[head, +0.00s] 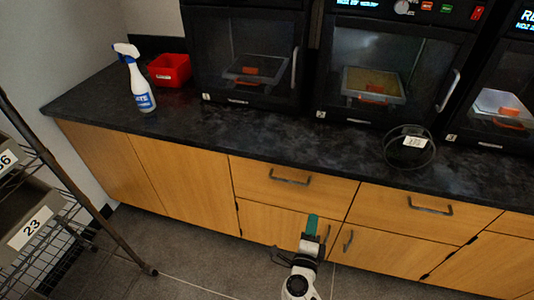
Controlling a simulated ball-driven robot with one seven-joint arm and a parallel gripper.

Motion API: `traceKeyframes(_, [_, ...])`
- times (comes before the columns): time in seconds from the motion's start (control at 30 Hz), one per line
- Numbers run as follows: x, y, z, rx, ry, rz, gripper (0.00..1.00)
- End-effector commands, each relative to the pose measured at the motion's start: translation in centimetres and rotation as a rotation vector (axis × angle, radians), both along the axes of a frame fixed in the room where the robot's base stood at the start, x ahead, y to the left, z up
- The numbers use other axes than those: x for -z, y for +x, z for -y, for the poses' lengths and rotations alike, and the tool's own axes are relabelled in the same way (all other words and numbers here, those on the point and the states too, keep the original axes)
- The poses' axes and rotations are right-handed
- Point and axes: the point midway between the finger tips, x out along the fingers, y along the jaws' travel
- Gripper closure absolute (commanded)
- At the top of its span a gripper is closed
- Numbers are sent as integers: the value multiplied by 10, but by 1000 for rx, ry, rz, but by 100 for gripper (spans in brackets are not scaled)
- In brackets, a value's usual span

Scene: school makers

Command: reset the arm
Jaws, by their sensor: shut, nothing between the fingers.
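My gripper (311,228) is in the head view at the lower middle, at the end of my arm, in front of the wooden cabinet doors and below the counter. Its fingers point up in the picture and are shut. Nothing shows between them. The lower part of my arm leaves the view at the bottom edge.
A black counter (240,132) holds a spray bottle (138,82), a red bin (169,70), a black ring with a white label (414,142) and several printers (250,98). A wire rack (60,240) stands at the left. Grey floor (180,255) is open between.

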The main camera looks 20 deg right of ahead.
Motion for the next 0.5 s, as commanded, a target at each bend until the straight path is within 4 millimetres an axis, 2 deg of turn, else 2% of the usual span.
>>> traceKeyframes(0.17, [-2, 1, -1, -11, -6, 1, 100])
traceKeyframes(0.27, [-12, 6, -8, -76, -41, 7, 100])
traceKeyframes(0.37, [-32, 14, -25, -212, -120, 10, 100])
traceKeyframes(0.5, [-60, 20, -60, -465, -287, -18, 100])
